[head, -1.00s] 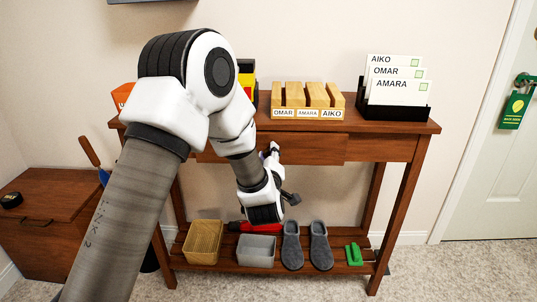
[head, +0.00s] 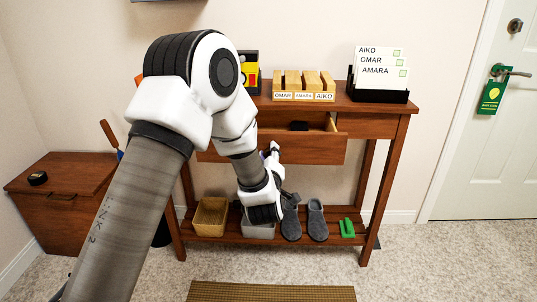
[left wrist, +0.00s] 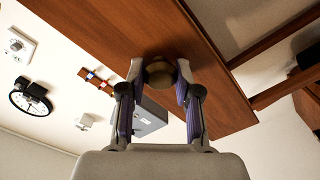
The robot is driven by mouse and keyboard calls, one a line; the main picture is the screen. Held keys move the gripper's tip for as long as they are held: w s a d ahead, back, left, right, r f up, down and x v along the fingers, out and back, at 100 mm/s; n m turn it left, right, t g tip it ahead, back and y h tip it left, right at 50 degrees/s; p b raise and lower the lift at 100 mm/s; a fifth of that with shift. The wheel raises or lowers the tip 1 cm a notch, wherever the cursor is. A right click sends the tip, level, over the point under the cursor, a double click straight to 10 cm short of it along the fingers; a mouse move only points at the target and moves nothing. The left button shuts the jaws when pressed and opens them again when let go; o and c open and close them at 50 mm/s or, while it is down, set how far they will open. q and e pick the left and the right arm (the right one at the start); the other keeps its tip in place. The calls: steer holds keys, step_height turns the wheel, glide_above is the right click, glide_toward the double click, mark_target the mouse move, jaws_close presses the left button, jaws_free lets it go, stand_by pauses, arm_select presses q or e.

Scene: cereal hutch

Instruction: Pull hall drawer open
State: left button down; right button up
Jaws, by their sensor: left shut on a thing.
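The hall drawer (head: 318,149) in the wooden console table stands partly open, its front forward of the table frame. A small dark object (head: 299,126) shows inside it. My left gripper (head: 271,151) is at the drawer front, partly hidden by my own arm in the head view. In the left wrist view, my left gripper (left wrist: 160,80) is shut on a round brownish knob (left wrist: 159,71) on the drawer front (left wrist: 205,85). My right gripper is in neither view.
The tabletop holds wooden name slots (head: 303,83) and a black card rack (head: 383,95). The lower shelf holds a tan basket (head: 210,217), grey slippers (head: 317,220) and a green object (head: 347,228). A striped mat (head: 270,292) lies on the carpet in front.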

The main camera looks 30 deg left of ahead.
arm_select(q)
steer(key=c, duration=0.8)
jaws_free()
steer(key=v, duration=1.2)
steer(key=shift+f, duration=0.1)
